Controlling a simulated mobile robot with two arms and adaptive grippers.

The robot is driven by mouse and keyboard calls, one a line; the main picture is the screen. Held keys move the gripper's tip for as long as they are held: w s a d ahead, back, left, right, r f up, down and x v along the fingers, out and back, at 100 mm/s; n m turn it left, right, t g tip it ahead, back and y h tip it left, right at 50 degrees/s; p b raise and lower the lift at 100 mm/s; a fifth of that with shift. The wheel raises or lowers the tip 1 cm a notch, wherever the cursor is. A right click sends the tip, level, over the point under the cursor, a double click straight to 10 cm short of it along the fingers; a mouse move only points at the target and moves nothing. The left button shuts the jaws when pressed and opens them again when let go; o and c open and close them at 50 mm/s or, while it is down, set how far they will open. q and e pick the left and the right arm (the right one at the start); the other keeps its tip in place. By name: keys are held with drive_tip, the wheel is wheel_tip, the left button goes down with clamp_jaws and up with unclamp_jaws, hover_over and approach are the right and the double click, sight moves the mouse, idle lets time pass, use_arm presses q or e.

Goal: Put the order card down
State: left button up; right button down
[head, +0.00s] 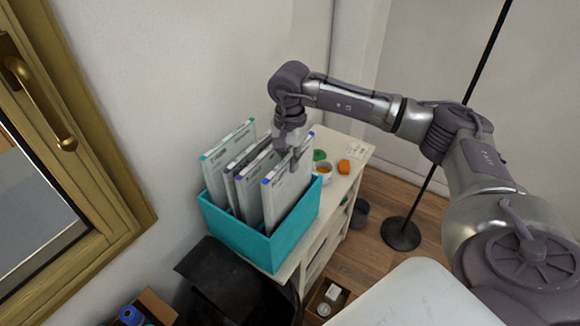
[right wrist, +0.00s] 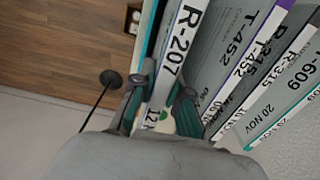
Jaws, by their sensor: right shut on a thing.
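The order card is a tall white card marked R-207 (right wrist: 180,50), with blue corners; in the head view it is the front card (head: 284,198) in a teal box (head: 270,252). My right gripper (head: 297,152) is at its top edge; in the right wrist view its fingers (right wrist: 160,108) lie on either side of the card, shut on it. The card stands in the box, leaning slightly; its lower edge is hidden by the front wall. Several other cards, such as T-452 (right wrist: 235,65), stand behind it. My left gripper is not in view.
The box stands on a white cabinet (head: 352,160) against the wall. A black stand (head: 402,234) is on the wooden floor at right.

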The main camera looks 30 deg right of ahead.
wheel_tip(320, 180, down, 3)
drive_tip(key=shift+f+p, duration=0.15)
drive_tip(key=shift+p, duration=0.3)
drive_tip(key=shift+f, duration=0.2)
drive_tip(key=c, duration=1.2)
unclamp_jaws()
drive_tip(key=shift+s+r, duration=0.1)
drive_tip(key=shift+o, duration=0.2)
drive_tip(key=shift+r, duration=0.1)
